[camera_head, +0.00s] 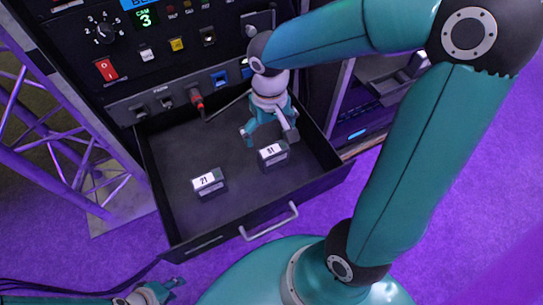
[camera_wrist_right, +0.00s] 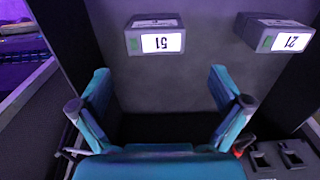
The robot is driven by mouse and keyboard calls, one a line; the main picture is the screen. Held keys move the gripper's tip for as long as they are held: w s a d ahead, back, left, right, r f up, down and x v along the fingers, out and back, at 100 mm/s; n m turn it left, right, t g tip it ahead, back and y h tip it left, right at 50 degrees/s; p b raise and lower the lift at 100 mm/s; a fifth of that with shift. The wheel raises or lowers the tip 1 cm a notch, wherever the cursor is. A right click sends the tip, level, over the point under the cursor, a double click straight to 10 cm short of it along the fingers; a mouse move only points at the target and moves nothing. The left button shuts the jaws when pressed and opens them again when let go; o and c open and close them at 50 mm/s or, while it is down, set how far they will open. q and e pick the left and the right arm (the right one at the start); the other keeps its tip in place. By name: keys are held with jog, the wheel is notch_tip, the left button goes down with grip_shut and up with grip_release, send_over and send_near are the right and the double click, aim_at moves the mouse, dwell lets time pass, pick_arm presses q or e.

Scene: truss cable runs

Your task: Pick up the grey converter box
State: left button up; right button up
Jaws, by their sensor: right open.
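Two small grey boxes with white number labels lie in the open drawer (camera_head: 240,215); I cannot tell which is the converter box. The box labelled 51 (camera_head: 274,157) is right of the box labelled 21 (camera_head: 209,184). In the right wrist view the labels are upside down, with box 51 (camera_wrist_right: 155,36) near top centre and box 21 (camera_wrist_right: 276,36) at top right. My right gripper (camera_head: 268,134) is open and empty above the drawer, just behind box 51. Its spread fingers (camera_wrist_right: 160,88) show apart from both boxes. My left gripper (camera_head: 172,286) is low at the left, outside the drawer; its jaw state is unclear.
A rack panel (camera_head: 150,60) with knobs, switches and sockets stands behind the drawer. A red plug (camera_head: 197,100) with a cable hangs at its lower edge. The drawer walls and front handle (camera_head: 270,222) surround the boxes. A truss (camera_head: 75,140) stands at left.

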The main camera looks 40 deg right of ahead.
aim_at(273, 150)
notch_tip(273, 150, down, 6)
jog(key=shift+s+r+b, duration=0.1)
jog(key=shift+b, duration=0.6)
jog(key=f, duration=0.1)
jog(key=f+b, duration=0.1)
jog(key=f, duration=0.2)
jog(key=shift+s+d+f+b, duration=0.1)
jog(key=shift+s+d+b, duration=0.05)
jog(key=shift+s+b, duration=0.2)
jog(key=shift+f, duration=0.5)
jog(key=c, duration=1.2)
jog(key=shift+r, duration=0.1)
jog(key=shift+c, duration=0.4)
jog(key=shift+r, duration=0.1)
